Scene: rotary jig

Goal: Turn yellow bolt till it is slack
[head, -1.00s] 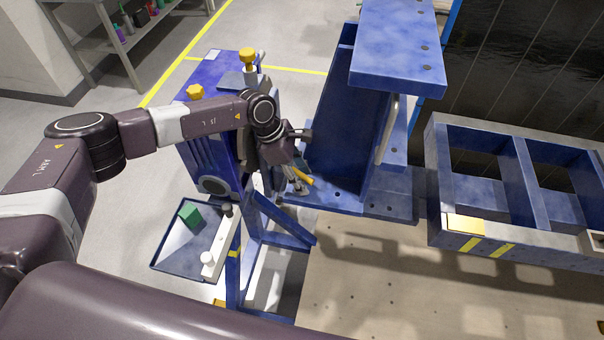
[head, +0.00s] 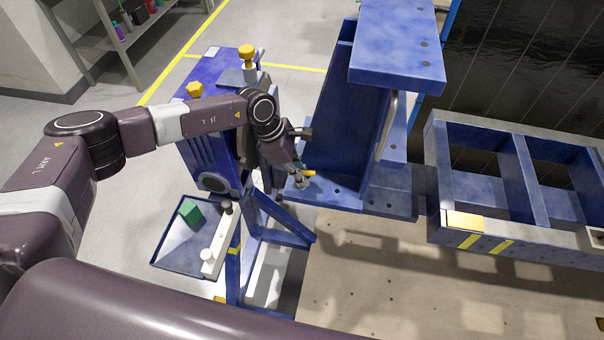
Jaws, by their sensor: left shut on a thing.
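My left arm reaches in from the left, and its gripper (head: 298,176) points down at the blue fixture beside the tall blue bracket. It is shut on a small yellow part, which I take to be the yellow bolt (head: 309,173). Only a short yellow end shows past the fingers; the rest is hidden by the gripper. Whether the bolt is tight or slack cannot be seen. My right gripper is not in view.
Two yellow knobs, one taller (head: 247,52) and one lower (head: 194,90), top the blue machine (head: 212,70) behind my arm. The tall blue bracket (head: 340,120) stands close right of the gripper.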

